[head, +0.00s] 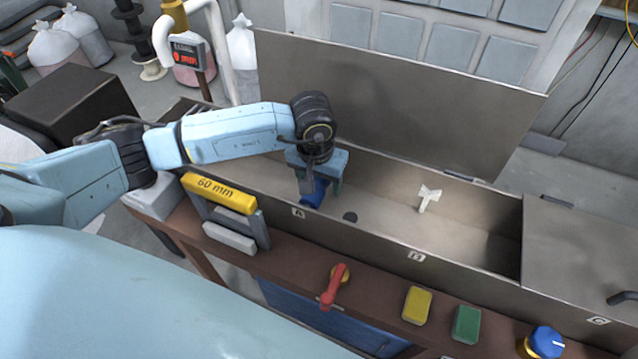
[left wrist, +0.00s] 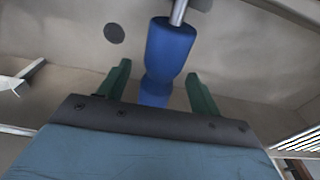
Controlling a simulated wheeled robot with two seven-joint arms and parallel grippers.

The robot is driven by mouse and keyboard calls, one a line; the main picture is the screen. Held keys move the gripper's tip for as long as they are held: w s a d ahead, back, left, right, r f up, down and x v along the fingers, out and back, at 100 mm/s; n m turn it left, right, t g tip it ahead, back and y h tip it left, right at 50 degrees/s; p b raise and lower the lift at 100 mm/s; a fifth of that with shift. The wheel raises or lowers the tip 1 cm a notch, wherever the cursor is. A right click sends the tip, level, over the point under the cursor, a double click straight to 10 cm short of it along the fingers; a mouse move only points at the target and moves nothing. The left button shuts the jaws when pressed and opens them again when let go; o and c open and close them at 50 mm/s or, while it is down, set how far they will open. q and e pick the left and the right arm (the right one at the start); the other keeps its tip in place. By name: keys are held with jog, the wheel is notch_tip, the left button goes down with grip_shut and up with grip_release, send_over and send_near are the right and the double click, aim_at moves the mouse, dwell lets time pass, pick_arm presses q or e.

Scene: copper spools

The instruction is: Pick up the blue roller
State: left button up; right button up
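The blue roller (head: 316,192) is in the left part of the open trough, largely hidden under my left gripper (head: 322,184) in the head view. In the left wrist view the roller (left wrist: 168,52) has a narrowed waist and a grey metal shaft at its far end. My left gripper's green fingers (left wrist: 158,70) are spread on either side of the roller's near part. My right gripper is not in view.
A white forked piece (head: 428,197) stands in the trough to the right. The raised lid (head: 400,105) stands behind. A yellow 60 mm block (head: 219,193), a red lever (head: 334,287) and yellow and green buttons line the front. A dark round spot (head: 350,217) marks the trough floor.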

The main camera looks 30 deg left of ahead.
aim_at(318, 181)
pick_arm(q)
jog(key=c, duration=1.1)
notch_tip(318, 181, up, 10)
jog(key=shift+r+b, duration=0.1)
jog(key=shift+b, duration=0.4)
jog(key=shift+c, duration=0.2)
jog(key=shift+b, duration=0.4)
jog(key=shift+s, duration=0.1)
